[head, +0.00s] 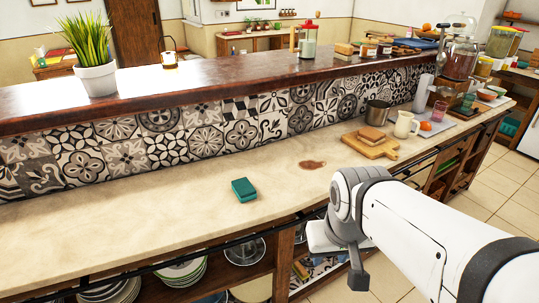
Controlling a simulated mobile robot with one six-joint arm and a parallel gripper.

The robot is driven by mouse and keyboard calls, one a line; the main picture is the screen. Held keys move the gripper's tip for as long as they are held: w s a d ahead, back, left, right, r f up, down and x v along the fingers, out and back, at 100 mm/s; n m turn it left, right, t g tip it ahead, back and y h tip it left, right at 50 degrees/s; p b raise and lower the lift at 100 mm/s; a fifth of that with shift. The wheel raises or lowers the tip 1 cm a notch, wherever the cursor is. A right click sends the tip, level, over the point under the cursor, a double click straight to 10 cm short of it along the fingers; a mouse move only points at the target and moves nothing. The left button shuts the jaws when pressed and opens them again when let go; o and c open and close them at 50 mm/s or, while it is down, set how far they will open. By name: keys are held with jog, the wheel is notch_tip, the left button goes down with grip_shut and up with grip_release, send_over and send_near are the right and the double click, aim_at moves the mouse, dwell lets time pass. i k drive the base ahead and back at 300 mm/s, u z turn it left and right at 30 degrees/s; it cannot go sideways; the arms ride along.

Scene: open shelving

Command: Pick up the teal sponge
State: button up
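A teal sponge (244,190) lies flat on the light stone counter (130,217), left of the picture's centre. Its top is teal and its side is darker. Nothing touches it. My arm comes in from the lower right. My gripper (358,272) hangs at the counter's front edge, to the right of the sponge and nearer to me, clear of it. Only part of the gripper shows, and I cannot see whether its fingers are apart.
Farther right are a wooden board (371,148) with bread, a cream jug (405,124) and a metal pot (377,113). A tiled wall and raised ledge run behind. The counter's left stretch is clear.

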aim_at(244, 190)
jog(key=z, duration=0.1)
jog(key=i, duration=1)
jog(key=z, duration=0.05)
